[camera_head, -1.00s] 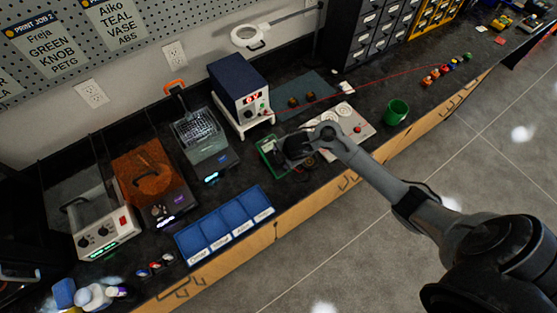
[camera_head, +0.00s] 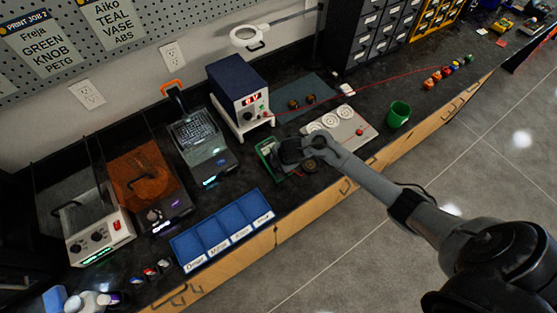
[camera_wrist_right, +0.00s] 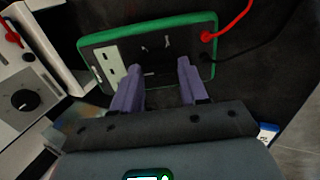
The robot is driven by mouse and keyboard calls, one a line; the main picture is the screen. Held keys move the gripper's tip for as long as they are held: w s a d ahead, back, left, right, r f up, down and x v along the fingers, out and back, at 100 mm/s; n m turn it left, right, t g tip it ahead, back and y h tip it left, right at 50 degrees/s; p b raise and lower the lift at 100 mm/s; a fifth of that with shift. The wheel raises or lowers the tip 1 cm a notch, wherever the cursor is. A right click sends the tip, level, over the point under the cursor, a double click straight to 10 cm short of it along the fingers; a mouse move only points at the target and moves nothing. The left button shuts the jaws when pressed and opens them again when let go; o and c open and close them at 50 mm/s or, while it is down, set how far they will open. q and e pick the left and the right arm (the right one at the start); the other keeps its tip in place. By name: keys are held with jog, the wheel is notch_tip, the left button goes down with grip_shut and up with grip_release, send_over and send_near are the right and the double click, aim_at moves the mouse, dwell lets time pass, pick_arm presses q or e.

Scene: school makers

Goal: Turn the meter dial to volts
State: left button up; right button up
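The meter (camera_wrist_right: 95,62) has a green rim and a dark face with a pale panel at its left. In the right wrist view it lies just beyond the fingertips. White marks show on its face between the fingers, but the dial and its setting cannot be made out. My right gripper (camera_wrist_right: 160,68) is open, its two purple fingers apart over the meter's near part. Whether they touch it is unclear. In the head view the gripper (camera_head: 291,151) hides much of the meter (camera_head: 265,147). My left gripper is not in view.
Red and black leads join the meter's right side. A blue power supply (camera_head: 238,88) on a white stand is behind it. A white panel with round discs (camera_head: 350,127) and a green cup (camera_head: 398,113) are to the right. A blue compartment tray (camera_head: 215,238) is at the front left.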

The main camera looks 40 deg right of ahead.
jog(key=c, duration=0.6)
jog(key=shift+r+m+p, duration=0.2)
jog(key=shift+m+p, duration=0.4)
jog(key=shift+p, duration=0.3)
jog(key=m+p, duration=0.6)
jog(key=shift+w+r+p, duration=0.1)
jog(key=shift+p, duration=0.2)
jog(key=m+p, duration=0.3)
jog(key=shift+m, duration=0.3)
jog(key=shift+d+m+p, duration=0.1)
jog(key=shift+m+p, duration=0.2)
jog(key=shift+m, duration=0.2)
jog(key=shift+f, duration=0.2)
jog(key=o, duration=1.1)
jog(key=shift+w, duration=0.1)
jog(key=shift+c, duration=0.2)
